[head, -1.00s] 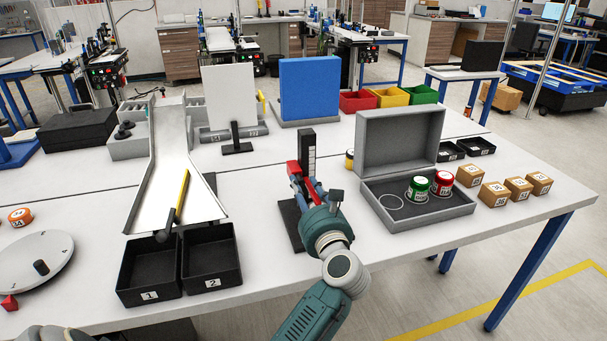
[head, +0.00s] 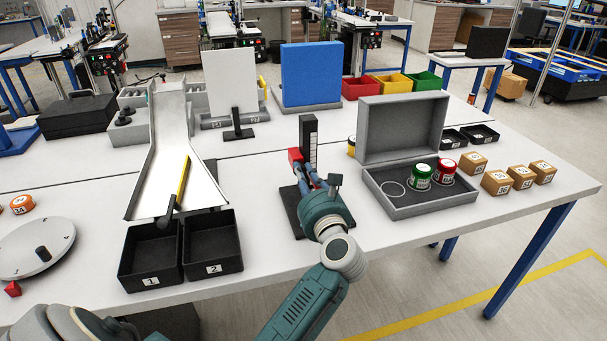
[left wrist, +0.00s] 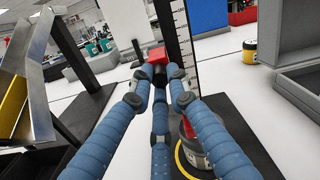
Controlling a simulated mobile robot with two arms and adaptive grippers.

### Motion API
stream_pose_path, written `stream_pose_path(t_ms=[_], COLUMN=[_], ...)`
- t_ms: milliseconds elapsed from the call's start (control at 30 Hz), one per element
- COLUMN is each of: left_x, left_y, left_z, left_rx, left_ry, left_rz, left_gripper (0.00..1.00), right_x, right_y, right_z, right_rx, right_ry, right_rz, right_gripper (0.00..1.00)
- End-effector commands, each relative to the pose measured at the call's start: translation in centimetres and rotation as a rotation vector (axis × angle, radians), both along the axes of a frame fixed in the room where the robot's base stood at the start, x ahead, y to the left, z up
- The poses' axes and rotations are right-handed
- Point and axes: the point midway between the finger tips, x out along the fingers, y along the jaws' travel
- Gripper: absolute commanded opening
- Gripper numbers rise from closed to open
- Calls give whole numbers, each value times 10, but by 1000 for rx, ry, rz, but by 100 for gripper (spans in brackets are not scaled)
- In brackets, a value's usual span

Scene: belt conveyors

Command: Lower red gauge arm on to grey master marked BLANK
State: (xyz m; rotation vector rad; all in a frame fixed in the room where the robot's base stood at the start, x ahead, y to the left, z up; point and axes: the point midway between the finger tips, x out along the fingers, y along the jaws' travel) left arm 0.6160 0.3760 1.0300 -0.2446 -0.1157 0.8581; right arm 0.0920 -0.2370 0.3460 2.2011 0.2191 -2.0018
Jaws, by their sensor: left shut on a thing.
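The red gauge arm (head: 295,158) sits on the upright black post with a white scale (head: 312,144), above a black base (head: 288,205). My left gripper (head: 309,178) is shut on the red arm. In the left wrist view the blue fingers meet at the red block (left wrist: 156,54), beside the scale post (left wrist: 182,40). Below the fingers, a grey round piece with a yellow ring (left wrist: 186,158) stands on the black base, partly hidden by a finger; I cannot read any marking on it. The red arm appears above it; the gap is hidden. My right gripper is not in view.
To the right stands an open grey case (head: 425,207) with a green can (head: 420,177) and a red can (head: 444,172). Several small boxes (head: 496,182) lie near the right edge.

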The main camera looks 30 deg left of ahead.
Motion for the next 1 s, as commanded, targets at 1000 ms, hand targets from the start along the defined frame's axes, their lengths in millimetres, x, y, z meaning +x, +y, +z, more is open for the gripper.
stream_pose_path(t_ms=[1000], left_x=[0], left_y=[0], left_z=[-33], left_rx=[-3], left_ry=[2], left_rz=[1], left_gripper=[35], right_x=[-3], right_y=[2], right_z=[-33], right_rx=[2], right_ry=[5], right_rz=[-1], right_gripper=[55])
